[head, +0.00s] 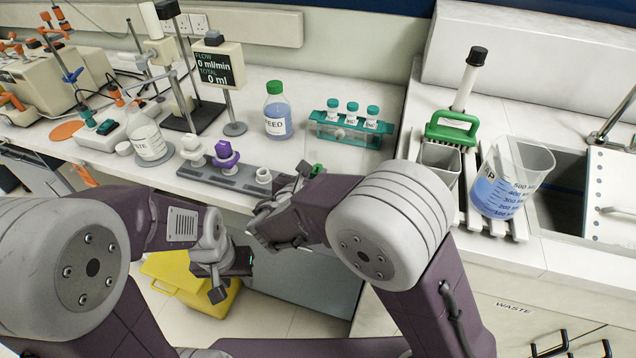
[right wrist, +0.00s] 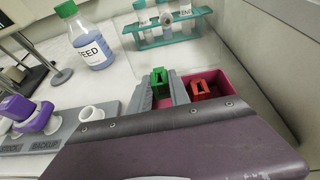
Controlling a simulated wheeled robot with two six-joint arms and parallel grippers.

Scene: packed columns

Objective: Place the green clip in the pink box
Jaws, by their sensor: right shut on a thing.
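My right gripper (right wrist: 160,89) is shut on the green clip (right wrist: 158,76), which shows between its grey fingers in the right wrist view. A bit of the clip (head: 317,169) shows in the head view beyond my right arm. The pink box (right wrist: 236,82) is just right of the fingers in the right wrist view; my arm hides its near side, and the head view does not show it. I cannot tell whether the clip is over or beside the box. My left gripper (head: 232,277) is open and empty, low in front of the bench.
A red clip (right wrist: 203,90) is in the pink box. A teal tube rack (head: 350,132) and a FEED bottle (head: 277,112) stand behind. A grey holder (head: 222,176) with purple and white parts is to the left. A beaker (head: 508,178) stands right.

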